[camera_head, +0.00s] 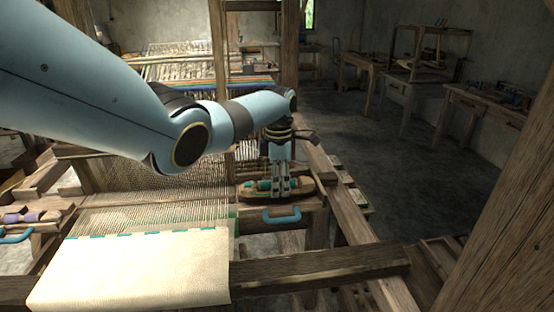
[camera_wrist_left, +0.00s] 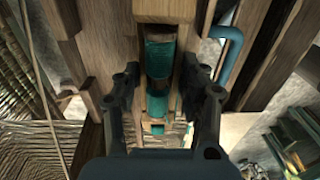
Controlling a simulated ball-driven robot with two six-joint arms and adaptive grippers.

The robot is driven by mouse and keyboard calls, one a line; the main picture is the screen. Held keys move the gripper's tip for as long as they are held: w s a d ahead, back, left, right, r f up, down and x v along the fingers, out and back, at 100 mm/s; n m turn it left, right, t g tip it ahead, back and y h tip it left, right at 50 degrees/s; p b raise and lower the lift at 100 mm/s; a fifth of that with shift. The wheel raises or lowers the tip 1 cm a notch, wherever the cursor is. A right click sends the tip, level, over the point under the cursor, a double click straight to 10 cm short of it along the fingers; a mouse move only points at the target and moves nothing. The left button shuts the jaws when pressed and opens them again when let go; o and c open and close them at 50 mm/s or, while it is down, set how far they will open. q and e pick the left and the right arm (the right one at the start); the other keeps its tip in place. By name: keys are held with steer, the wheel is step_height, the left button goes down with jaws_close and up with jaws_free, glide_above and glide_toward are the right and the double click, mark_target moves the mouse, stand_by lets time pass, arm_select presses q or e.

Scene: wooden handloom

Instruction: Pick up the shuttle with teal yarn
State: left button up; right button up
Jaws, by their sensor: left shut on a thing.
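The wooden shuttle with teal yarn (camera_head: 252,194) is near the right side of the loom, on or just above a wooden ledge with a blue handle. My left gripper (camera_head: 280,190) points down over it, shut with a finger on each side of its body. In the left wrist view the shuttle (camera_wrist_left: 160,58) with its teal yarn lies lengthwise between the two fingers (camera_wrist_left: 162,90). I cannot tell whether the shuttle is clear of the ledge. My right gripper is not in view.
The blue handle (camera_head: 281,216) sticks out just in front of the shuttle. Cream cloth (camera_head: 135,265) and warp threads lie to the left. A shuttle with purple yarn (camera_head: 22,217) is at the far left. Loom beams (camera_head: 320,265) run in front and right. Open floor lies beyond.

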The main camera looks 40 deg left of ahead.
arm_select(q)
steer(key=d+p, duration=0.1)
steer(key=s+p, duration=0.1)
steer(key=p, duration=0.1)
steer(key=shift+s+d+r, duration=0.25)
steer(key=shift+d+r, duration=0.15)
steer(key=shift+s+d+f+b, duration=0.25)
steer(key=shift+s+d, duration=0.2)
steer(key=shift+d, duration=0.15)
steer(key=shift+s+d+f+b, duration=0.25)
steer(key=shift+s+d, duration=0.2)
steer(key=shift+d, duration=0.1)
steer(key=s+d, duration=1.2)
steer(key=d, duration=0.3)
steer(key=shift+s+d, duration=0.3)
steer(key=shift+d, duration=0.1)
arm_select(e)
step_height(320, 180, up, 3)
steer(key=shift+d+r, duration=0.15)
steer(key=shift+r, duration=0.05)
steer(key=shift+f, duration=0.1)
